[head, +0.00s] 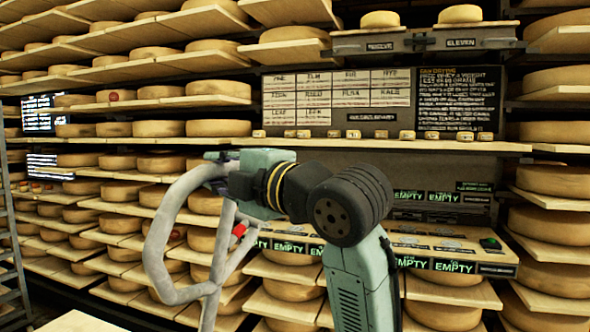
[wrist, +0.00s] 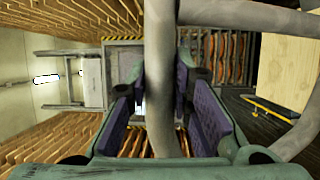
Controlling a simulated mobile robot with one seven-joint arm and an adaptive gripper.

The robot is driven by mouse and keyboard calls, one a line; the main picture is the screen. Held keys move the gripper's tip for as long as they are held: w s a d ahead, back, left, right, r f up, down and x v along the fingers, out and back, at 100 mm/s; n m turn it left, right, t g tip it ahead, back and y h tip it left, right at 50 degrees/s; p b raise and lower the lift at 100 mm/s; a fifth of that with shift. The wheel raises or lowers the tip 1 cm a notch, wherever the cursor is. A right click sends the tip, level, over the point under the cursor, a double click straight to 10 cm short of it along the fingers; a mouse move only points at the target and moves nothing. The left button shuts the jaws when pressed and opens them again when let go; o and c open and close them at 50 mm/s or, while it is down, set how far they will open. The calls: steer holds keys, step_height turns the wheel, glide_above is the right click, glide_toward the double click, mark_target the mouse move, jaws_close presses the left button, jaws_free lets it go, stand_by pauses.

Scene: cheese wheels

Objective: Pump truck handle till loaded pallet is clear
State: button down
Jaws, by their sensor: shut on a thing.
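The truck handle (head: 160,240) is a grey loop with a stem running down, left of centre in the head view. A red lever (head: 239,230) sits inside its frame. My gripper (head: 222,176) is at the top right of the loop, shut on the handle's bar. In the wrist view the grey handle bar (wrist: 163,100) passes between the purple finger pads of my gripper (wrist: 165,92). The truck's body is not clearly in view. I cannot make out the loaded pallet or whether it is clear of the floor.
Wooden shelves of cheese wheels (head: 205,88) fill the wall ahead. A sign board (head: 337,100) hangs at the back, above a counter with "EMPTY" labels (head: 453,266). A metal ladder (head: 10,250) stands at the left edge. A pale wooden surface (head: 72,322) shows at bottom left.

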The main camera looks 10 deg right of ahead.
steer(key=w+a+r+p, duration=0.1)
steer(key=w+a+p, duration=0.2)
steer(key=a, duration=0.4)
steer(key=w+a+r+g+h+p, duration=0.1)
steer(key=w+a+p, duration=0.2)
steer(key=w+a, duration=0.3)
steer(key=shift+a+r+n+g, duration=0.3)
steer(key=shift+a+r+n, duration=0.1)
steer(key=shift+a, duration=0.45)
steer(key=c, duration=1.4)
jaws_free()
steer(key=v, duration=1.2)
steer(key=shift+r, duration=0.1)
